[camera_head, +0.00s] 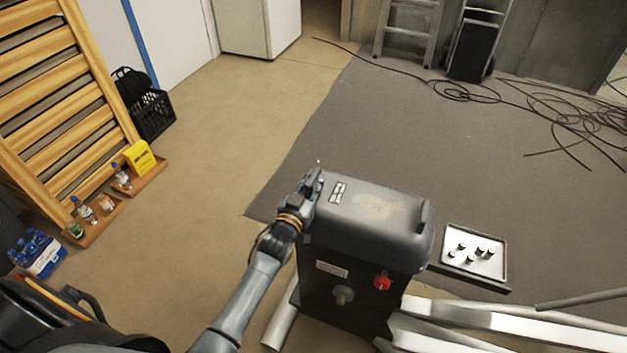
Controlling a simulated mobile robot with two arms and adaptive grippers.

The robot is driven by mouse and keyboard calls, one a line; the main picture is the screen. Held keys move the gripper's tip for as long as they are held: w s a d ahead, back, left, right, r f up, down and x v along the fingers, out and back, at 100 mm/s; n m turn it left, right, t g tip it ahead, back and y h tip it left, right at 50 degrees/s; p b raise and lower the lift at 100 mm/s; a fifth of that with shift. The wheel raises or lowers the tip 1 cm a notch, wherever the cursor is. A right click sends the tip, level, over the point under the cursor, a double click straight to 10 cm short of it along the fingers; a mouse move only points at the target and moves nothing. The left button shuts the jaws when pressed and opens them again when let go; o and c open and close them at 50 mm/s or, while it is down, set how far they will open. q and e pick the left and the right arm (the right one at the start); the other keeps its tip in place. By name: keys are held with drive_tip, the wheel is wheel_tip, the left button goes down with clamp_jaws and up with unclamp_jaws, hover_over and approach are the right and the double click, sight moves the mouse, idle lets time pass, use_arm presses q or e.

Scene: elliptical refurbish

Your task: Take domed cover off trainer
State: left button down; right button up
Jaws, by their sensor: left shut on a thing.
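The domed cover (385,212) is a grey rounded shell with a worn tan patch on top and a raised dark grip at its right end. It sits over the dark body of the trainer (345,292), which has a red knob (382,282) and a grey knob on its front face. My left gripper (312,192) is at the left end of the cover and is shut on it there; the fingertips are partly hidden. My right gripper is not in view.
A tray (487,235) with several small dark parts stands right of the trainer. Silver frame tubes (500,318) extend right. A wooden rack (60,100), crate (152,114) and bottles stand left. Floor between is clear.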

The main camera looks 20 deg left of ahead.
use_arm(q)
drive_tip(key=shift+r+p, duration=3.2)
drive_tip(key=shift+r, duration=0.55)
